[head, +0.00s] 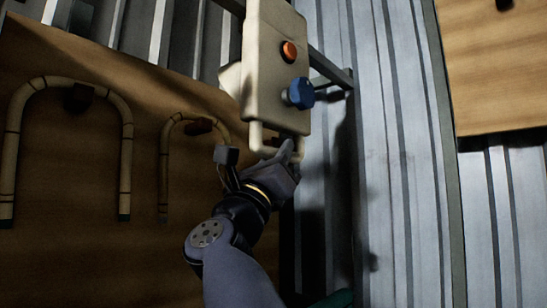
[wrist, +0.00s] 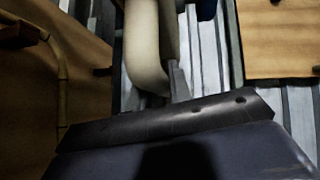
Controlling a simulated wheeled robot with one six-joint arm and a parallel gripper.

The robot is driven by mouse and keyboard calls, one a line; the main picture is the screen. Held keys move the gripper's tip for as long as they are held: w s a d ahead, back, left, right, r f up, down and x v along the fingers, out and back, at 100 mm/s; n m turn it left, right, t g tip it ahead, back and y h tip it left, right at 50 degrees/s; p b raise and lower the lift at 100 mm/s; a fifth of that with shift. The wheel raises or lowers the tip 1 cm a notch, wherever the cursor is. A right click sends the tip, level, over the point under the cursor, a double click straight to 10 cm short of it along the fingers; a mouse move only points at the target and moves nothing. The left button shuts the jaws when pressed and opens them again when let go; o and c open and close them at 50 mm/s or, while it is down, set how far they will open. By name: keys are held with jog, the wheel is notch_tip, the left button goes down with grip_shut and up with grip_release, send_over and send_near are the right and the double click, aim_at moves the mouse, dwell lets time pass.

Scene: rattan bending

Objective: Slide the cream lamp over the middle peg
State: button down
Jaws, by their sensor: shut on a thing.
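The cream lamp (head: 272,65) is a tall boxy body with an orange button, a blue knob and a looped handle at its lower end. My gripper (head: 284,153) is shut on this handle. In the wrist view, the curved cream handle (wrist: 146,50) rises from beside a grey finger. Dark pegs show on the left board, one (head: 78,97) inside a large rattan hoop and one (head: 202,126) at a smaller hoop. Another dark peg (head: 505,4) shows on the right board. I cannot tell which is the middle peg. The fingertips are partly hidden.
The wooden left board (head: 60,265) carries a large rattan hoop (head: 127,150) and a smaller one (head: 164,180). The wooden right board (head: 500,75) stands apart. Ribbed grey metal wall (head: 400,170) lies between them. A dark metal bar (head: 330,68) runs behind the lamp.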

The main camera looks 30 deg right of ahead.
jog(key=c, duration=1.3)
grip_release()
jog(key=b+v, duration=0.4)
jog(key=v, duration=0.7)
jog(key=shift+b, duration=0.4)
jog(key=shift+d+r, duration=0.15)
jog(key=p+x, duration=0.5)
jog(key=x, duration=0.5)
jog(key=shift+w+d+r, duration=0.2)
jog(key=shift+r, duration=0.1)
jog(key=shift+w+d+f, duration=0.1)
jog(key=shift+d, duration=0.2)
